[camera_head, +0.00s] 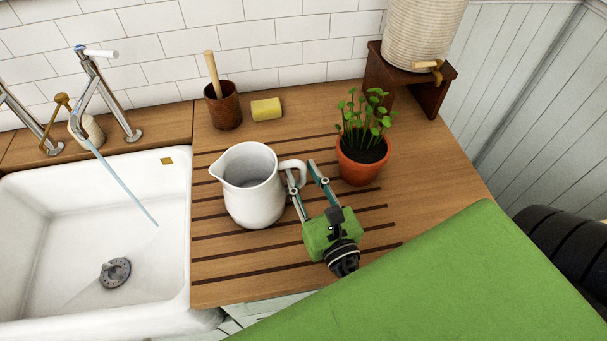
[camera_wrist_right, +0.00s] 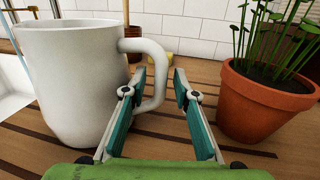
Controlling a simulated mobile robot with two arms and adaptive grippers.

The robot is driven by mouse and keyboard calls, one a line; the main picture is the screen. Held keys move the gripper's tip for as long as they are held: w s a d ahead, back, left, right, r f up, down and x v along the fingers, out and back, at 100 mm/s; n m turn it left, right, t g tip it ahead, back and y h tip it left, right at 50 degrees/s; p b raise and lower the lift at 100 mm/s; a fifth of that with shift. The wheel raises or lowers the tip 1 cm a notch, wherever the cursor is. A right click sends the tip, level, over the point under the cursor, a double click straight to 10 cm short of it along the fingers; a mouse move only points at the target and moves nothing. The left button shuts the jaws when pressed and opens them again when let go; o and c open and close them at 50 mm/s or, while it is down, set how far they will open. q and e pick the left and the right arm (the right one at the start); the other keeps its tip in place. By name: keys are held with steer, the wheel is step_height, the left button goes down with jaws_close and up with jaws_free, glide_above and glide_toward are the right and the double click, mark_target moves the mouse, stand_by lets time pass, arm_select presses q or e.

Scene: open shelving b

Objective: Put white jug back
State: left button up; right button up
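The white jug (camera_head: 254,196) stands upright on the grooved wooden drainboard (camera_head: 225,285), just right of the sink. Its spout points left and its handle points right. My right gripper (camera_head: 304,170) is low over the board at the handle side, with its fingers apart. In the right wrist view the jug (camera_wrist_right: 75,85) fills the left side, and its handle reaches toward the left finger of the gripper (camera_wrist_right: 158,85). The handle's lower part shows between the open fingers; whether a finger touches it I cannot tell. My left gripper is not in view.
A potted plant (camera_head: 362,160) stands close right of my gripper. A brown cup with a wooden handle (camera_head: 224,108) and a yellow sponge (camera_head: 266,109) are behind the jug. The white sink (camera_head: 60,240) with running tap is left. A ribbed dispenser (camera_head: 422,35) stands on a wooden stand back right.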

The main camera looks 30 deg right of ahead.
steer(key=shift+r, duration=0.15)
steer(key=shift+s+f, duration=0.2)
steer(key=shift+s, duration=0.05)
steer(key=s+b, duration=0.2)
steer(key=s, duration=0.1)
steer(key=s+b, duration=0.1)
steer(key=s, duration=0.2)
steer(key=s+a+b, duration=0.1)
steer(key=s+b, duration=0.1)
steer(key=s, duration=0.2)
steer(key=shift+f+b, duration=0.15)
steer(key=shift+b, duration=0.15)
steer(key=shift+s+r, duration=0.2)
steer(key=shift+s, duration=0.55)
